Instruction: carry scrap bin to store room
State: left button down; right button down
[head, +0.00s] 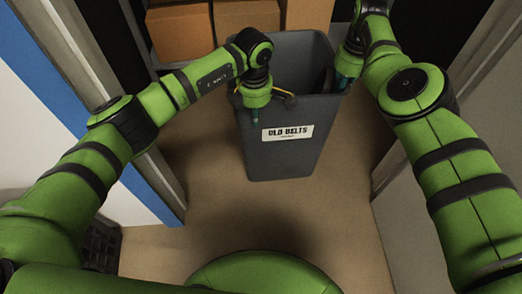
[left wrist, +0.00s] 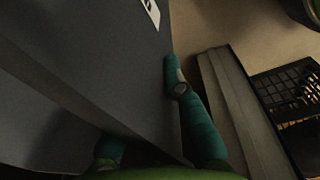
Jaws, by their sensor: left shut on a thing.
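The scrap bin (head: 290,158), a tall dark grey tub with a white "OLD BELTS" label, stands upright in a doorway in the head view. Dark belts (head: 318,82) show inside its mouth. My left gripper (head: 256,112) is shut on the bin's near left rim, with a teal finger outside the wall. In the left wrist view the bin wall (left wrist: 95,60) lies between the teal fingers of my left gripper (left wrist: 150,115). My right gripper (head: 345,80) is at the right rim of the bin; its arm hides the grip.
Door frame posts (head: 158,160) flank the bin closely on left and right. Behind it, cardboard boxes (head: 181,32) sit on a shelf. A black crate (head: 100,245) stands at lower left, also in the left wrist view (left wrist: 285,92). Brown floor (head: 215,215) in front is clear.

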pick_arm(q)
jog(key=shift+w+f+b, duration=0.25)
jog(key=shift+f+b, duration=0.05)
jog(key=shift+b, duration=0.05)
pick_arm(e)
jog(key=shift+w+f, duration=0.1)
jog(key=shift+f, duration=0.25)
pick_arm(q)
jog(key=c, duration=1.8)
grip_release()
jog(key=shift+s+f, duration=0.1)
jog(key=shift+f, duration=0.2)
pick_arm(e)
jog(key=c, duration=1.8)
grip_release()
jog(key=shift+f, duration=0.3)
pick_arm(q)
jog(key=o, duration=0.5)
jog(key=shift+r, duration=0.2)
jog(key=shift+c, duration=0.2)
pick_arm(e)
jog(key=o, duration=0.4)
jog(key=shift+s+r, duration=0.2)
jog(key=shift+o, duration=0.2)
jog(key=shift+r, duration=0.1)
pick_arm(q)
jog(key=shift+s, duration=0.1)
jog(key=shift+r, duration=0.1)
